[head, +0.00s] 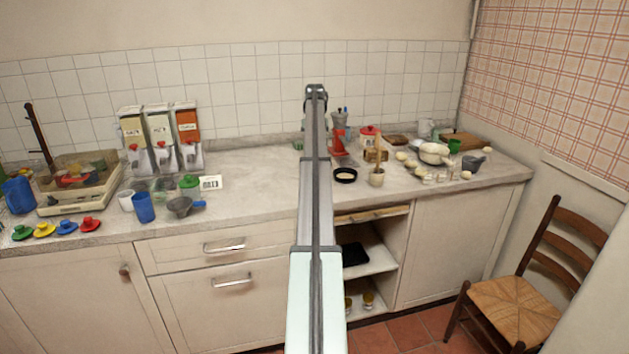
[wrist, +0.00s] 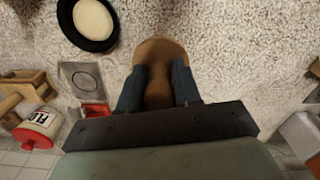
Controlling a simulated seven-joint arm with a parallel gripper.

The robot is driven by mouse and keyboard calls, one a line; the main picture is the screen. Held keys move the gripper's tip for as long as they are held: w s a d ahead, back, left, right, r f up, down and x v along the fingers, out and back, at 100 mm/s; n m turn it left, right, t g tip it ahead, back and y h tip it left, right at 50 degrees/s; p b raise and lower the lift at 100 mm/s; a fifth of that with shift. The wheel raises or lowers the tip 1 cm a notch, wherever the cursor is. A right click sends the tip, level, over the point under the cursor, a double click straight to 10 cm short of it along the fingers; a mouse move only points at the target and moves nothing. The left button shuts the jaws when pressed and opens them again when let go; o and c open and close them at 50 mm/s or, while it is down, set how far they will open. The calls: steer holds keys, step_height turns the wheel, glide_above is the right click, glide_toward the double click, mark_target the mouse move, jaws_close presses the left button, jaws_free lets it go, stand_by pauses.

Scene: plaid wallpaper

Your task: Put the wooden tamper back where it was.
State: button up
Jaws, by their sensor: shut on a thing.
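The wooden tamper (wrist: 158,50) shows in the wrist view, with a broad, rounded brown end and a narrower part between my fingers. My gripper (wrist: 157,82) is shut on it, one dark finger on each side. The tamper is over the pale speckled counter (wrist: 230,55); I cannot tell whether it touches it. In the head view my own arm runs up the middle and hides the gripper and tamper.
A red appliance (head: 338,142), a flour jar (wrist: 38,128) and a wooden box (wrist: 28,90) are nearby. The counter left of my arm (head: 255,180) is mostly clear.

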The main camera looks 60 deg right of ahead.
steer(key=shift+f+n, duration=0.2)
steer(key=shift+n, duration=0.1)
steer(key=shift+w+f, duration=0.1)
steer(key=shift+f, duration=4.7)
steer(key=shift+f, duration=0.15)
steer(key=o, duration=1)
step_height(320, 180, up, 12)
steer(key=shift+r, duration=0.2)
